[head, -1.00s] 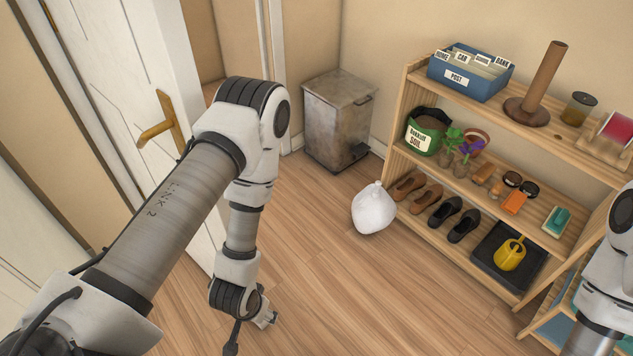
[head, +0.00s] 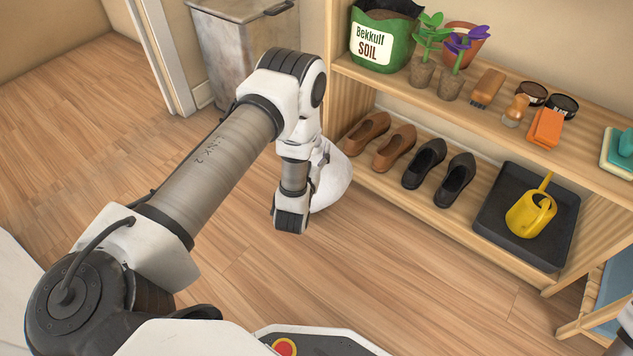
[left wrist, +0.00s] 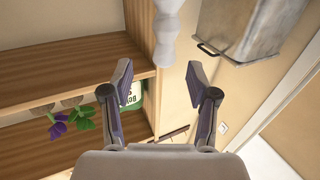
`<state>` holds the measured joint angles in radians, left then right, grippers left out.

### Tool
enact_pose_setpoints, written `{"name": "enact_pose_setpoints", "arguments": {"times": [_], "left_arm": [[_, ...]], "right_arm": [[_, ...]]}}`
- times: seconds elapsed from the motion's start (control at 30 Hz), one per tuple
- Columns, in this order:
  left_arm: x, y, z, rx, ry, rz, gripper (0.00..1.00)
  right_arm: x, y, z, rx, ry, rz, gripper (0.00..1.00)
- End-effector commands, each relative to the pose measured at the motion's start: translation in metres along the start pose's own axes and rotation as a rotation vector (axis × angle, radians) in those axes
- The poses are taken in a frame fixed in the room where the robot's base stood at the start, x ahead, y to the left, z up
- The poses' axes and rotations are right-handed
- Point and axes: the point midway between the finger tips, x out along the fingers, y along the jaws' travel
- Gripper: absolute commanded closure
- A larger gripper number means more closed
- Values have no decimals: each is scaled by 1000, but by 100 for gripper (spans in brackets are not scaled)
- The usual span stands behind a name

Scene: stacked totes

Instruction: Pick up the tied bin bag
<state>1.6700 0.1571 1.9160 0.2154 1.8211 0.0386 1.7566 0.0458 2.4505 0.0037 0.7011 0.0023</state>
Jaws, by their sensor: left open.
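The tied bin bag (head: 333,183) is white and sits on the floor beside the left end of the shelf unit, partly hidden behind my left arm in the head view. In the left wrist view its white knotted top (left wrist: 166,24) shows at the top centre, beyond the fingertips. My left gripper (left wrist: 158,68) is open, with its two fingers apart and nothing between them. In the head view its fingers are hidden behind my wrist. My right gripper is not in view.
A wooden shelf unit (head: 400,205) stands right of the bag, with brown shoes (head: 394,147), black shoes and a tray (head: 490,225) holding a yellow watering can. A metal bin (head: 225,50) stands behind, near a doorway. The floor in front is clear.

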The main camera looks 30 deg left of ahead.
Motion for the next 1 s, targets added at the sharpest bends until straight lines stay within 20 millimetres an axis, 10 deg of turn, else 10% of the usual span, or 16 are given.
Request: {"name": "enact_pose_setpoints", "arguments": {"times": [0.27, 0.6, 0.8, 1.0], "left_arm": [[44, -6, 0, -2, 2, -2, 41], [62, -5, -6, 1, -5, 2, 41], [62, -5, -6, 1, -5, 2, 100], [63, -5, -7, 1, -2, 2, 100]], "right_arm": [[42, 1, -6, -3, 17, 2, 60], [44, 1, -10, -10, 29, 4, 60], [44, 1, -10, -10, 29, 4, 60], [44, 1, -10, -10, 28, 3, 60]]}}
